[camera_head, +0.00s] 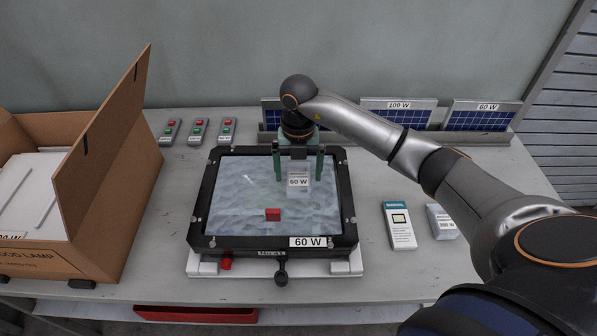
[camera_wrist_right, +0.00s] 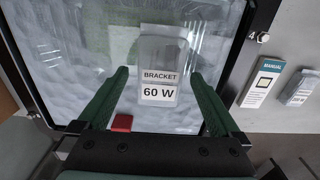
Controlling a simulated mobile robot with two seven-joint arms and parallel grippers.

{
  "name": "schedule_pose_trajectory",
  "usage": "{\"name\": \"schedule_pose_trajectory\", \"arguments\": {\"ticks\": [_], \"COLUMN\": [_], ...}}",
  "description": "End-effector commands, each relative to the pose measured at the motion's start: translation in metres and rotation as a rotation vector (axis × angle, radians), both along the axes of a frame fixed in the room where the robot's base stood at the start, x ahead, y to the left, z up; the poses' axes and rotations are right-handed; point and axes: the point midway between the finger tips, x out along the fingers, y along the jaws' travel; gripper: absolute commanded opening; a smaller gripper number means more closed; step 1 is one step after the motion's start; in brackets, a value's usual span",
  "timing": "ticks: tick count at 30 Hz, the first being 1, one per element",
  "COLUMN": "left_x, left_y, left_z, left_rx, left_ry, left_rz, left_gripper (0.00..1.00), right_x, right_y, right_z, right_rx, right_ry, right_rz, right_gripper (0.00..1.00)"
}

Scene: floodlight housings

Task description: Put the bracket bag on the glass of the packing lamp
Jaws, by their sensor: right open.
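The packing lamp (camera_head: 210,195) lies flat in the middle of the bench, its black frame labelled 60 W and its glass (camera_head: 240,190) facing up. A clear bracket bag (camera_head: 299,182) labelled 60 W is at the right part of the glass and appears to lie on it. In the right wrist view the bag (camera_wrist_right: 160,70) reads BRACKET 60 W. My right gripper (camera_head: 298,178) is open, pointing down over the glass, with a green finger on each side of the bag and gaps between. My left gripper is not in view.
A small red block (camera_head: 272,214) sits on the glass. A manual box (camera_head: 399,226) and another small bag (camera_head: 441,222) lie right of the lamp. An open carton (camera_head: 110,190) stands left. Several remotes (camera_head: 198,132) and solar panels (camera_head: 480,115) line the back.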

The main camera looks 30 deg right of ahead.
Motion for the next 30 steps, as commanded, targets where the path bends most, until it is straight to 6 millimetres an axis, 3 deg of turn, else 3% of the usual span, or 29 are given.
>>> {"name": "schedule_pose_trajectory", "arguments": {"ticks": [15, 21, 30], "left_x": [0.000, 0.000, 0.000], "left_y": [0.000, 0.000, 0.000], "left_z": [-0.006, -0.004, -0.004], "left_rx": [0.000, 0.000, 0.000], "left_ry": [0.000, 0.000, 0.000], "left_rz": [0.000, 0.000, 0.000], "left_gripper": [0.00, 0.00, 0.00], "right_x": [0.001, 0.000, 0.000], "right_y": [-0.001, 0.000, 0.000], "right_z": [0.102, 0.118, 0.120], "right_rx": [-0.002, -0.002, -0.001], "right_ry": [-0.006, -0.003, -0.002], "right_rz": [-0.001, 0.000, -0.001], "right_gripper": [1.00, 1.00, 1.00]}}
